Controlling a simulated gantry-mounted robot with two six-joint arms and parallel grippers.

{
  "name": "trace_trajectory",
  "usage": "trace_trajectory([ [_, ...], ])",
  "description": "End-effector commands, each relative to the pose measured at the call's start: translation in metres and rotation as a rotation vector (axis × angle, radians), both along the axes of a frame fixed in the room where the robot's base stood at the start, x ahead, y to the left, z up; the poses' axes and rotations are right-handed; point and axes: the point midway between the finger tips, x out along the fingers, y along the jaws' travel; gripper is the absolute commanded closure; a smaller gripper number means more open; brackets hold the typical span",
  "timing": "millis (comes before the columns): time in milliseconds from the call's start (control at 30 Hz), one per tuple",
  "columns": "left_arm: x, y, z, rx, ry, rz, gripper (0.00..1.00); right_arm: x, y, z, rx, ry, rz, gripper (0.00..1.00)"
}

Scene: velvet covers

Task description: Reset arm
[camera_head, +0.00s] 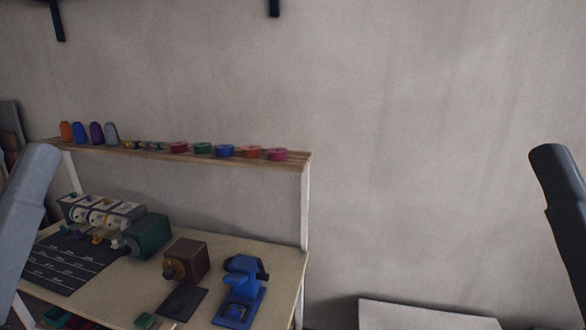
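A pale grey link of my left arm (28,200) rises at the left edge of the head view. A dark link of my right arm (562,200) shows at the right edge. Neither gripper's fingers can be seen, so both grippers are out of the picture. Neither visible link overlaps the right part of the workbench.
A wooden workbench (285,272) stands at lower left. On it are a blue device (238,290), a brown box-like machine (190,262), a green machine (147,236) and a dark mat (62,262). A shelf (300,158) above holds several coloured spools and rounded pieces. The wall at right is bare.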

Motion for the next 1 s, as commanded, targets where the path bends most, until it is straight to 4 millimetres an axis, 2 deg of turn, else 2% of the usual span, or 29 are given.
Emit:
trace_trajectory([
  [33, 0.000, 0.000, 0.049, 0.000, 0.000, 0.000, 0.53, 0.000, 0.000, 0.049, 0.000, 0.000, 0.000, 0.50],
  [100, 0.000, 0.000, 0.085, 0.001, 0.000, 0.001, 0.53, 0.000, 0.000, 0.085, 0.000, 0.000, 0.000, 0.50],
  [300, 0.000, 0.000, 0.184, 0.001, 0.000, 0.001, 0.53, 0.000, 0.000, 0.184, 0.000, 0.000, 0.000, 0.50],
  [400, 0.000, 0.000, 0.227, 0.001, 0.000, 0.001, 0.53, 0.000, 0.000, 0.228, 0.000, 0.000, 0.000, 0.50],
  [500, 0.000, 0.000, 0.257, 0.001, 0.001, 0.001, 0.53, 0.000, 0.000, 0.258, 0.000, 0.000, 0.000, 0.50],
  [600, 0.000, 0.000, 0.272, 0.001, 0.001, 0.001, 0.53, 0.000, 0.000, 0.272, 0.000, 0.001, 0.000, 0.50],
  [667, 0.001, 0.000, 0.274, 0.001, 0.001, 0.001, 0.53, 0.000, 0.000, 0.275, 0.000, 0.001, 0.000, 0.50],
  [933, 0.000, 0.000, 0.269, 0.001, 0.000, 0.001, 0.53, 0.000, 0.000, 0.269, 0.000, 0.001, 0.000, 0.50],
  [1000, 0.000, 0.000, 0.262, 0.001, 0.000, 0.001, 0.53, 0.000, 0.000, 0.262, 0.000, 0.001, 0.000, 0.50],
])
